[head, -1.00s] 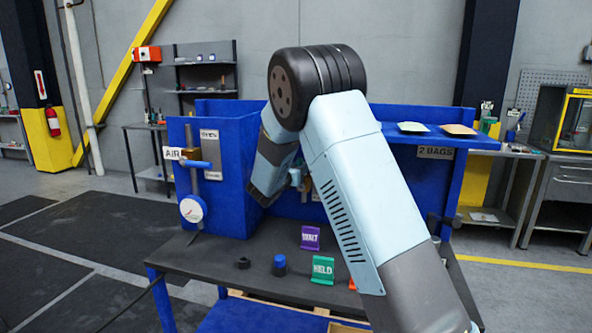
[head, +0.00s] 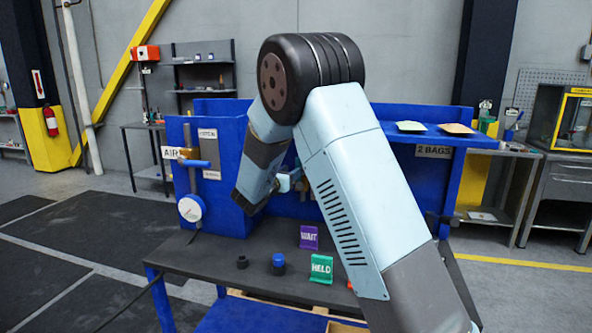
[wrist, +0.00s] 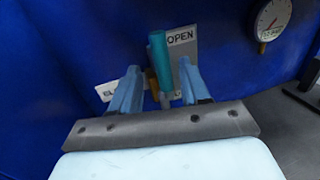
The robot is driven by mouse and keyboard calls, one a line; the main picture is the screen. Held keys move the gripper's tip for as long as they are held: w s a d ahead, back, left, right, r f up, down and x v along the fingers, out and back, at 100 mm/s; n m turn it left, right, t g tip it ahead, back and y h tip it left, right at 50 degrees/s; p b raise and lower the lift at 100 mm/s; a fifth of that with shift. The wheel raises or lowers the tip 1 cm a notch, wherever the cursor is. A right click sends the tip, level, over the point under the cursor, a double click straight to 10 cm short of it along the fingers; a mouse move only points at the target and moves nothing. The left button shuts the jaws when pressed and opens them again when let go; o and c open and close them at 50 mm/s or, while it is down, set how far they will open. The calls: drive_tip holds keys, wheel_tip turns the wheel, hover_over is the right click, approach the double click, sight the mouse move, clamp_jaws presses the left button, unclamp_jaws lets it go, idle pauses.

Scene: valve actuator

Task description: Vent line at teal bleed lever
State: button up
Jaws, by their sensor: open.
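The teal bleed lever (wrist: 159,60) stands upright in the wrist view, in front of a grey plate marked OPEN (wrist: 182,38) on the blue wall. A brass-coloured part shows at its foot. My gripper (wrist: 158,72) is open, with one finger on each side of the lever. The lever shows between the fingers; I cannot tell whether either touches it. A white label (wrist: 106,91) is partly hidden behind the left finger.
A gauge (wrist: 272,18) is at upper right in the wrist view. A blue-handled AIR valve (head: 196,163) and gauge (head: 191,208) are on the left panel. Green HELD (head: 321,268) and purple WAIT (head: 309,237) signs stand on the dark bench (head: 205,257).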

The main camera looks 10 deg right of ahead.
drive_tip(key=v, duration=0.8)
drive_tip(key=shift+f, duration=0.1)
drive_tip(key=s+d+r+m+g+y, duration=0.1)
drive_tip(key=s+d+r+m+g, duration=0.3)
drive_tip(key=s+d+m, duration=0.45)
drive_tip(key=s+d+r+m+g+y, duration=0.1)
drive_tip(key=s+d+r+m+g, duration=0.1)
drive_tip(key=s+d+m+g, duration=0.65)
drive_tip(key=s+m+t+y, duration=0.2)
drive_tip(key=s+m+y, duration=0.2)
drive_tip(key=s, duration=0.8)
drive_tip(key=s+a+m+t+y, duration=0.1)
drive_tip(key=s+m+y, duration=0.4)
drive_tip(key=s, duration=0.7)
drive_tip(key=shift+s+r+m+t+y, duration=0.35)
drive_tip(key=shift+r+m+t, duration=0.1)
drive_tip(key=shift+m, duration=0.65)
